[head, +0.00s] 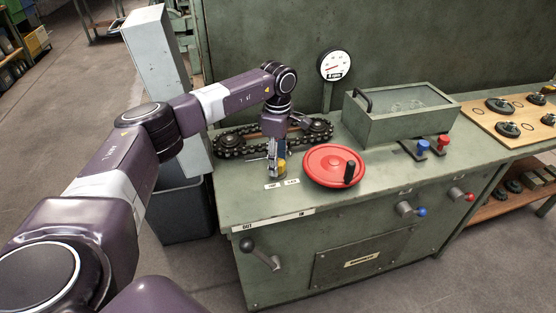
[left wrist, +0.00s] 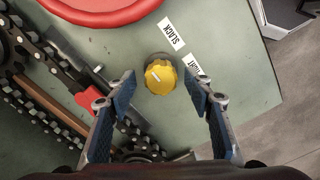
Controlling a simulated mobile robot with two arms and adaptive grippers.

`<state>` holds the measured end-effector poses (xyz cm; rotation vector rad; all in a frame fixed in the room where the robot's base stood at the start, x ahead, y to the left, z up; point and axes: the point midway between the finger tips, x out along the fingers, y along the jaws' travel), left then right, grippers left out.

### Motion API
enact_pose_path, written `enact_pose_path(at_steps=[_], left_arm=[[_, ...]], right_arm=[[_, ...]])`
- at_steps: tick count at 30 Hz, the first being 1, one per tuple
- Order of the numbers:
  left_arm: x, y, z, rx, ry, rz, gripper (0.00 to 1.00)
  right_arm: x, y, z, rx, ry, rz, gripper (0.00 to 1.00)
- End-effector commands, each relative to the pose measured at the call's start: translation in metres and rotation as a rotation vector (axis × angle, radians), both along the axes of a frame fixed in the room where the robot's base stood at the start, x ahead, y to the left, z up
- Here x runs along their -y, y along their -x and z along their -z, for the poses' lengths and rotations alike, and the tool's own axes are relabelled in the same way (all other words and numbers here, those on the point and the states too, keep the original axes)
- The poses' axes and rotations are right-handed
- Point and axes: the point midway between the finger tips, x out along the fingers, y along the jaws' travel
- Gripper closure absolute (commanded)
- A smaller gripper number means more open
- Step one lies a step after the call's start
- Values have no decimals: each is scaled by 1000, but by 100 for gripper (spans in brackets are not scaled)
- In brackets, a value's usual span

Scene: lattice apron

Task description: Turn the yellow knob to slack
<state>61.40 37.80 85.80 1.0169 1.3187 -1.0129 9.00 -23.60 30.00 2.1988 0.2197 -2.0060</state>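The yellow knob (left wrist: 160,77) sits on the green bench top, with a short pale line on its top face. A SLACK label (left wrist: 171,35) and a TIGHT label (left wrist: 195,68) lie beside it. In the left wrist view my left gripper (left wrist: 159,86) is open, one finger on each side of the knob with visible gaps. In the head view the left gripper (head: 277,169) points down at the bench and partly hides the knob (head: 282,163). I cannot tell how far down the fingers reach around it. My right gripper is not in view.
A red handwheel (head: 330,162) is close right of the knob. A chain on sprockets (head: 235,143) lies behind and left. A lever (head: 262,255) is on the bench front.

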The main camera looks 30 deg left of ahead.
Motion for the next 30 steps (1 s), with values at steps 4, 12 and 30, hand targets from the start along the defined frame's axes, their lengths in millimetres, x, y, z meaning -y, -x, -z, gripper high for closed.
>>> enact_pose_path(at_steps=[4, 12, 30], left_arm=[[0, 0, 0, -2, 1, 0, 53], [0, -1, -33, 3, 0, 0, 53], [0, 0, -119, -1, 0, 0, 53]], right_arm=[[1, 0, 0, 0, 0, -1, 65], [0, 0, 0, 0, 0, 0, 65], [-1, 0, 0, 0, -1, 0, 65]])
